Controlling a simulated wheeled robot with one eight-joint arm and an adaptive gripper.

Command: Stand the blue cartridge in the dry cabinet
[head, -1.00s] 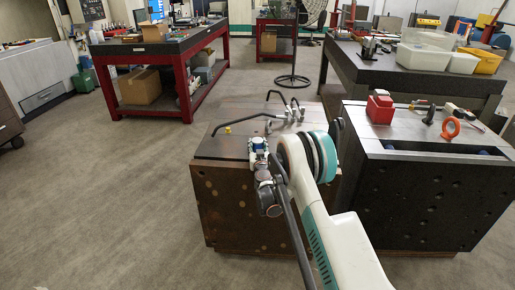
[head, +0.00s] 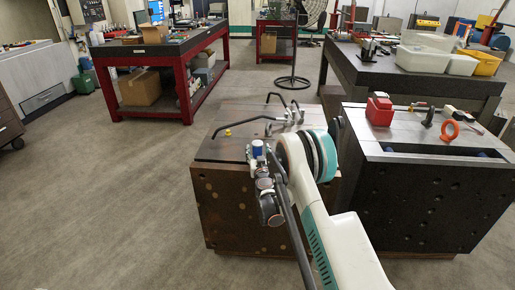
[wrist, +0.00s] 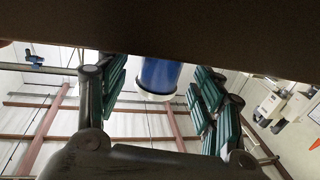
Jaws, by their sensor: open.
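The blue cartridge (wrist: 160,75) shows in the wrist view as a blue cylinder with a pale rim at its lower end in the picture. Its other end is hidden behind a dark brown surface across the top. My gripper (wrist: 162,88) is open, with its green-padded fingers on either side of the cartridge and visible gaps between. I cannot pick out the dry cabinet for certain in either view.
The brown mould base (head: 225,205) carries bent dark bars (head: 284,112) and a yellow knob (head: 228,132). The dark mould base (head: 435,205) at right holds a red box (head: 380,110) and an orange ring (head: 450,130). Open floor (head: 110,210) lies left.

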